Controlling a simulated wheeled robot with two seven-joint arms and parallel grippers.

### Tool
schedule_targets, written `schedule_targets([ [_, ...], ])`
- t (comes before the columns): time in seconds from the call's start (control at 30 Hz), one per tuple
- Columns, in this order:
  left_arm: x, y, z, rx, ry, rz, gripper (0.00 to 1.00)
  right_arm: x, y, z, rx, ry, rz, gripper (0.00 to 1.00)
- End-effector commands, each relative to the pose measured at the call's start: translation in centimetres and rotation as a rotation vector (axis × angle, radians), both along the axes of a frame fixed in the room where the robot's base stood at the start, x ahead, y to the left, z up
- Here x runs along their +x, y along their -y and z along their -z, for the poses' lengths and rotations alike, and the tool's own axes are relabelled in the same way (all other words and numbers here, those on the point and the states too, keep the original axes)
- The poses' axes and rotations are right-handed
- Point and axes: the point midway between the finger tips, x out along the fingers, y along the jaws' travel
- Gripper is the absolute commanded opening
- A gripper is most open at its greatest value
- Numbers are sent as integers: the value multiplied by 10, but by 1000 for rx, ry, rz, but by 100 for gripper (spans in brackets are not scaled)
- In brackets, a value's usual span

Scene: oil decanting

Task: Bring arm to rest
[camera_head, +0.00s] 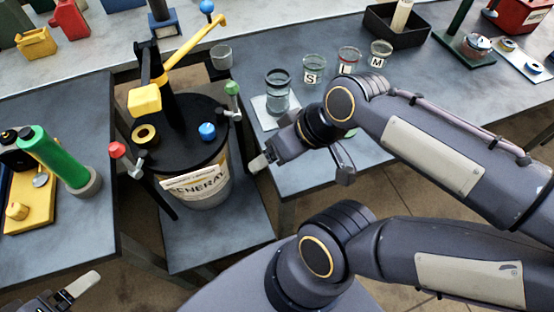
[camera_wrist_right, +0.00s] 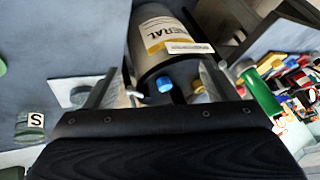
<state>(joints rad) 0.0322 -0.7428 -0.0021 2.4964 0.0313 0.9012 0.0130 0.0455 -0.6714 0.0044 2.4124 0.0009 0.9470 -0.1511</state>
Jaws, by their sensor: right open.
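My right gripper (camera_head: 302,170) is open and empty, at the end of the arm that comes in from the right. It hangs in front of the jar table, to the right of the oil drum (camera_head: 196,192). In the right wrist view, its spread fingers (camera_wrist_right: 158,88) frame the drum (camera_wrist_right: 158,38) with nothing between them. My left gripper (camera_head: 66,296) shows only partly at the bottom left edge; one pale-padded finger is clear and its opening cannot be judged.
The drum carries a pump with a yellow lever (camera_head: 190,45). A dark-banded jar (camera_head: 277,92) stands on a white pad. Jars S (camera_head: 313,70), L (camera_head: 348,61) and M (camera_head: 380,54) stand behind my right arm. A green cylinder (camera_head: 52,155) is on the left table.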

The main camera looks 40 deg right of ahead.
Motion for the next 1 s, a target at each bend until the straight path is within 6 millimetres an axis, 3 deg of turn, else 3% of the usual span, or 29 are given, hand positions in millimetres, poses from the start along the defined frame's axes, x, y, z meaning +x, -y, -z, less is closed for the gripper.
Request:
schedule_targets([
  [0.2, 0, 0, 0, 0, 0, 0, 83, -13, -12, 13, 110, -14, 149, 79],
  [0.4, 0, 0, 0, 0, 0, 0, 83, -13, -12, 13, 109, -15, 150, 79],
  [0.53, 0, 0, -14, 0, 0, 0, 83, -13, -12, 0, 109, -16, 149, 79],
  [1.0, 0, 0, -10, 0, 0, 0, 83, -13, -12, 4, 107, -17, 147, 79],
])
